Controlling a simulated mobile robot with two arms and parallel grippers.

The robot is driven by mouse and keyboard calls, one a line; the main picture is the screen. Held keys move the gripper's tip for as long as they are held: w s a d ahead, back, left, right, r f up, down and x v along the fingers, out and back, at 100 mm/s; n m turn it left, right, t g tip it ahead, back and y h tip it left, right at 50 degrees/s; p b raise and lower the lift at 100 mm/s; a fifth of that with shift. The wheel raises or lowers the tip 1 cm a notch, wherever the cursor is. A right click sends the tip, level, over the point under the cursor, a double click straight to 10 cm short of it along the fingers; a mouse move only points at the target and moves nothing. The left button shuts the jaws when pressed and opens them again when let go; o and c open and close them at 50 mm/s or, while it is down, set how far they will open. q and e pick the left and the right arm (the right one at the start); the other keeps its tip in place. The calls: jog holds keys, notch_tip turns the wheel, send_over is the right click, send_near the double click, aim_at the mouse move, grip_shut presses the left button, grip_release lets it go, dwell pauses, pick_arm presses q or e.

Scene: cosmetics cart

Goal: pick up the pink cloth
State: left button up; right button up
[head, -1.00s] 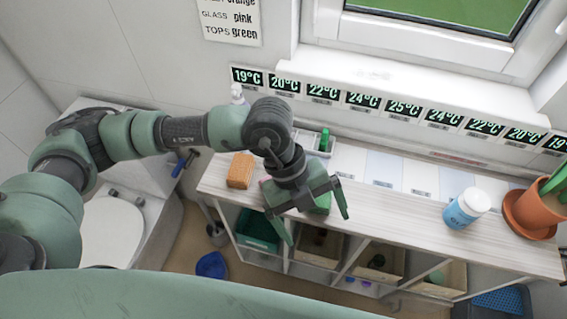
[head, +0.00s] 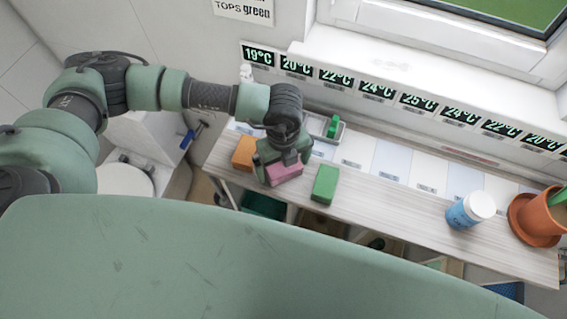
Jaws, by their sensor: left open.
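The pink cloth (head: 284,173) is a small folded block on the pale wooden top of the cart, between an orange block-like cloth and a green one. My left gripper (head: 284,163) is right above it, pointing down, open. The hand covers the back part of the cloth; its fingers look to be close at the cloth's sides, but I cannot tell whether they touch it. My right gripper is not in view.
The orange cloth (head: 244,153) is close on the left and the green cloth (head: 325,183) close on the right. The cart top between is clear.

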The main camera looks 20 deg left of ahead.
pick_arm(q)
jog(key=c, duration=1.3)
jog(key=shift+c, duration=0.7)
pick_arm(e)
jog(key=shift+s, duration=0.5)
pick_arm(q)
jog(key=shift+r, duration=0.15)
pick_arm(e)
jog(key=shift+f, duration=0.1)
